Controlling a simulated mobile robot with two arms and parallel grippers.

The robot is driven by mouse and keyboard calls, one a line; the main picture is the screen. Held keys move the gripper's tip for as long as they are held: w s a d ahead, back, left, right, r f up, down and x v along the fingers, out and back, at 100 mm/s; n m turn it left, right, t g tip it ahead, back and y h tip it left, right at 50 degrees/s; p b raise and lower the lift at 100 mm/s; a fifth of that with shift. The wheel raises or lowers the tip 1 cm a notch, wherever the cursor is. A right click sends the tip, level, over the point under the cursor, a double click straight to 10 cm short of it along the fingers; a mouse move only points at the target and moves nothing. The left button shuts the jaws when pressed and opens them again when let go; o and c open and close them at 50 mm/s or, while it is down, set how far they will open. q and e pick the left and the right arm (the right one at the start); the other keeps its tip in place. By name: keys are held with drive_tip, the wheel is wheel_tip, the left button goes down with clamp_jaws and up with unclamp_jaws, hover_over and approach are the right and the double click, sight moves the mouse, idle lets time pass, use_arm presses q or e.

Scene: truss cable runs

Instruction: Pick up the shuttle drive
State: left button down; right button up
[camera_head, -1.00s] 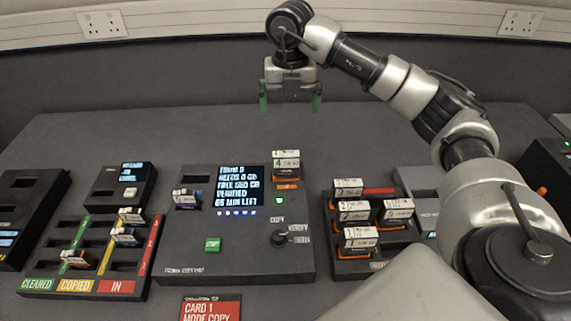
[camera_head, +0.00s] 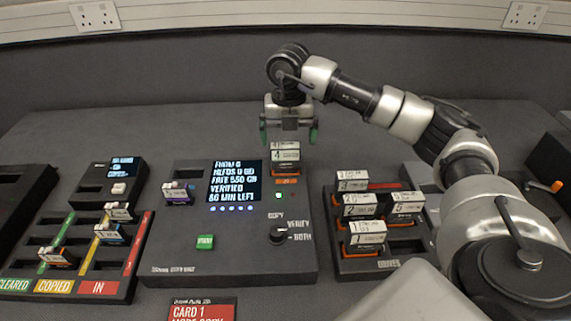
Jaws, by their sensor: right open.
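A white-labelled drive (camera_head: 285,158) marked 4 stands upright in the right-hand slot of the dark copy station (camera_head: 170,245), with orange at its foot. No label that I can read says shuttle. My right gripper (camera_head: 289,134) points down with its green-tipped fingers open. In the picture its fingers lie to either side of the drive's top edge. Whether they reach down around the drive or hang behind it, I cannot tell. The gripper holds nothing. My left gripper is out of view.
More white-labelled drives (camera_head: 367,233) stand in a dark rack on the right. A rack with a green, yellow and red strip (camera_head: 98,288) holds several small cards at left. Another card (camera_head: 178,191) sits in the station's left slot. The desk behind is clear.

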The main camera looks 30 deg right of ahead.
sight(285, 145)
drive_tip(key=shift+w+a+f+p, duration=0.1)
drive_tip(key=shift+a+f+p, duration=0.1)
drive_tip(key=shift+f, duration=1.15)
drive_tip(key=shift+w+a+f+p, duration=0.1)
drive_tip(key=shift+f+p, duration=0.05)
drive_tip(key=shift+f, duration=1.2)
drive_tip(key=c, duration=1.1)
